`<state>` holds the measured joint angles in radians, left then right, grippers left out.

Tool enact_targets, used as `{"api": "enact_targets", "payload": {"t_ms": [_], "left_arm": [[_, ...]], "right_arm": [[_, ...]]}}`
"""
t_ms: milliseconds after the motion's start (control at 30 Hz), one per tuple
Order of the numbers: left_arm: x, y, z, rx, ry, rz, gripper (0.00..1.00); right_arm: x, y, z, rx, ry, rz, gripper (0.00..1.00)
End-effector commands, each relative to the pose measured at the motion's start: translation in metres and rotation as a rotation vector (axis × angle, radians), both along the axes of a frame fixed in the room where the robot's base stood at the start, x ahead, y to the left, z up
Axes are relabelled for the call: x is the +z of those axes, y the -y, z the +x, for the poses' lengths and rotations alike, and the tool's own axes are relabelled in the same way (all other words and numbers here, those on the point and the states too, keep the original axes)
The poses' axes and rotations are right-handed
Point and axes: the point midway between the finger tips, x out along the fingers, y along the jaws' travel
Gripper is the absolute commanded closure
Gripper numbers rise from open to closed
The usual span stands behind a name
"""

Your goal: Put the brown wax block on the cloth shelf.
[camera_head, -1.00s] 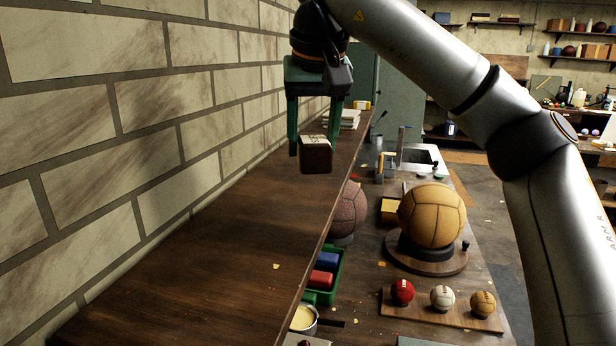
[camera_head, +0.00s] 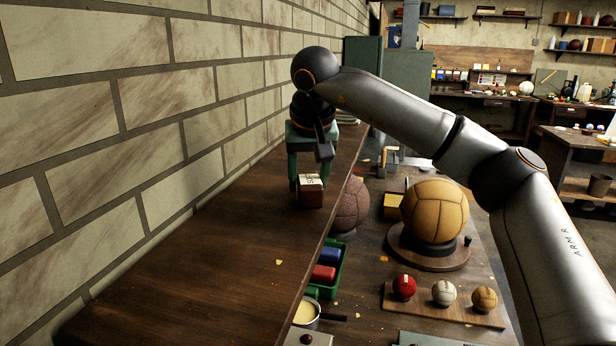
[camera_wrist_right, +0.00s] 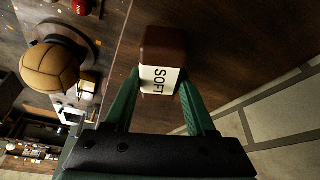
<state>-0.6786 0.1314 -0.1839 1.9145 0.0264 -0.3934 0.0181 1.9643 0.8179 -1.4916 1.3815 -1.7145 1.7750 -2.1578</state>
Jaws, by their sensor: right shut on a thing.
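The brown wax block (camera_head: 311,196) has a pale label on top and is held between the fingers of my right gripper (camera_head: 308,180). In the right wrist view the block (camera_wrist_right: 161,50) shows a white label reading "SOFT", with a green finger on each side. The cloth shelf (camera_head: 200,265) is the long dark wooden board along the brick wall. The block is over this board, near its right edge; I cannot tell whether it touches the wood. My left gripper is not in view.
Pale folded cloths (camera_head: 347,118) lie at the shelf's far end, partly behind my right arm. Below on the bench are a dark ball (camera_head: 350,205), a tan ball (camera_head: 435,210), a green tray (camera_head: 338,272) and several small balls.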

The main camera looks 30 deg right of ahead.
Motion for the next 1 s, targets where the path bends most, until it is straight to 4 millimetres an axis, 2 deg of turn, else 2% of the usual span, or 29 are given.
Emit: {"api": "enact_targets", "payload": {"t_ms": [233, 267, 500, 767, 867, 1000], "left_arm": [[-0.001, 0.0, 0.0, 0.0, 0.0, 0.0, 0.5], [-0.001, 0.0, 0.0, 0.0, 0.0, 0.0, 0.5], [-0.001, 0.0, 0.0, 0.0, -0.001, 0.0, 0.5], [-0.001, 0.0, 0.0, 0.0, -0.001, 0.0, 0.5], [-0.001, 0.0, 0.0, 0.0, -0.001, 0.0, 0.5], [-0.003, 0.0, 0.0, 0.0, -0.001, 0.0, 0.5]], "right_arm": [[-0.002, 0.0, 0.0, 0.001, 0.001, 0.0, 1.0], [-0.002, 0.0, 0.0, 0.001, 0.001, 0.0, 0.42], [-0.002, 0.0, 0.0, 0.001, 0.001, 0.0, 0.15], [-0.001, -0.001, 0.0, 0.001, 0.001, 0.0, 0.14], [0.005, -0.002, -0.001, 0.002, 0.002, 0.0, 0.14], [0.025, -0.006, -0.008, 0.003, 0.004, 0.0, 0.14]]}}
